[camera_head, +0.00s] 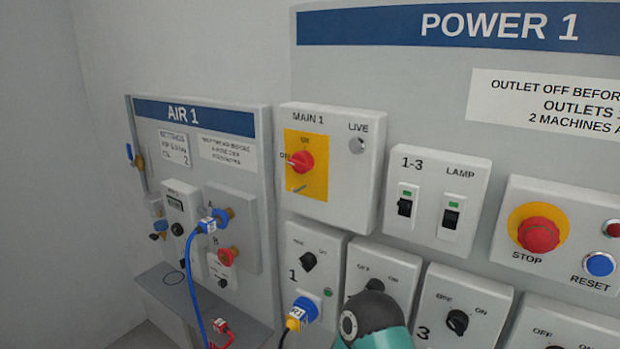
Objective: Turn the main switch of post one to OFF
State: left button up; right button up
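The main switch (301,161) is a red rotary knob on a yellow plate (318,180), on the white box (367,185) labelled MAIN 1. ON is printed above the knob and OFF at its left. The knob's grip appears to lie toward the left, by the OFF label, but its exact angle is hard to read. The LIVE lamp (357,146) on the same box looks grey and unlit. Neither of my grippers is in view. A dark and teal link of one of my arms shows at the bottom centre, below the MAIN 1 box.
The AIR 1 panel (262,155) with fittings and a blue hose (190,283) stands left. Right of MAIN 1 are a box with two rocker switches (428,212) and a red STOP button (538,234). Space before MAIN 1 is clear.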

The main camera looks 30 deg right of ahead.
aim_at(301, 161)
jog(key=k, duration=0.75)
jog(key=u, duration=0.7)
jog(key=i, duration=1.6)
jog(key=z, duration=1.8)
